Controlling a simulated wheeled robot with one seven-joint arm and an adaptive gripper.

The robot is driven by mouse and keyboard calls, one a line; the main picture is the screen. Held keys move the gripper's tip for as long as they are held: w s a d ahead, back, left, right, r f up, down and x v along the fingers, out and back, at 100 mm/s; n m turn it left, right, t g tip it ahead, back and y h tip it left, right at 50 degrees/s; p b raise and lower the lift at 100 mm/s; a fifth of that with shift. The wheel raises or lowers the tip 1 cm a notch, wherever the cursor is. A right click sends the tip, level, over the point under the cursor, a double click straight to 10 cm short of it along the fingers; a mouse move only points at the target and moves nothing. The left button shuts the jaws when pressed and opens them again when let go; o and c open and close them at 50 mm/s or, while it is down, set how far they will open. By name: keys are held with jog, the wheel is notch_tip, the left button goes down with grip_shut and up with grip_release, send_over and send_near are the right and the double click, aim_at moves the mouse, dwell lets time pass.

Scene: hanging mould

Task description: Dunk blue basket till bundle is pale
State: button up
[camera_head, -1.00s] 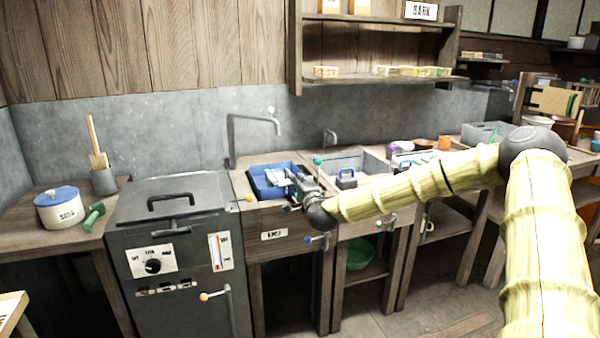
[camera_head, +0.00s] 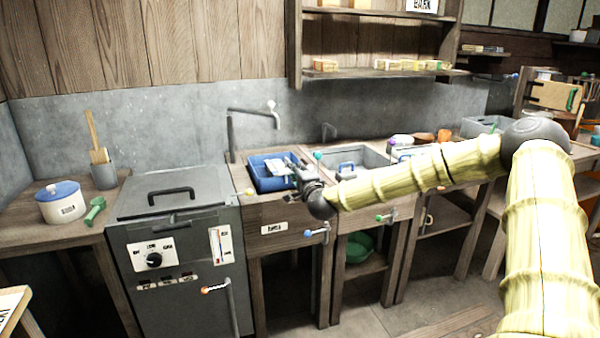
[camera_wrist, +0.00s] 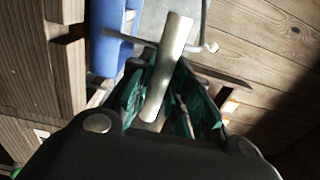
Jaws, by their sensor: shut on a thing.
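A blue open-topped container (camera_head: 262,182), which looks like the blue basket, sits at the wooden basin beside the dark stove. Pale grey-white pieces (camera_head: 279,168) show in it; whether they are the bundle is unclear. My gripper (camera_head: 300,173) is at its right side. In the wrist view my gripper (camera_wrist: 168,100) has its green fingers shut on a pale metal bar (camera_wrist: 167,65), which looks like a handle. A blue surface (camera_wrist: 108,40) shows left of the bar. How the bar joins the blue container is hidden.
The dark stove (camera_head: 170,205) with a lid handle stands at left. A tap (camera_head: 250,112) arches behind the blue container. A lidded pot (camera_head: 62,208) and green scoop (camera_head: 95,210) stand far left.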

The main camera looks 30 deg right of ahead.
jog(key=shift+s+f+b, duration=0.1)
jog(key=shift+f+b, duration=5.3)
jog(key=shift+f, duration=2.2)
jog(key=shift+o, duration=0.7)
jog(key=shift+a+f, duration=0.1)
jog(key=shift+f, duration=0.15)
jog(key=shift+r+p, duration=0.95)
jog(key=shift+r, duration=0.35)
jog(key=shift+c, duration=0.7)
notch_tip(320, 180, up, 14)
jog(key=p, duration=0.7)
jog(key=shift+f+p, duration=0.25)
jog(key=shift+p, duration=0.05)
jog(key=o, duration=1)
jog(key=shift+c, duration=0.2)
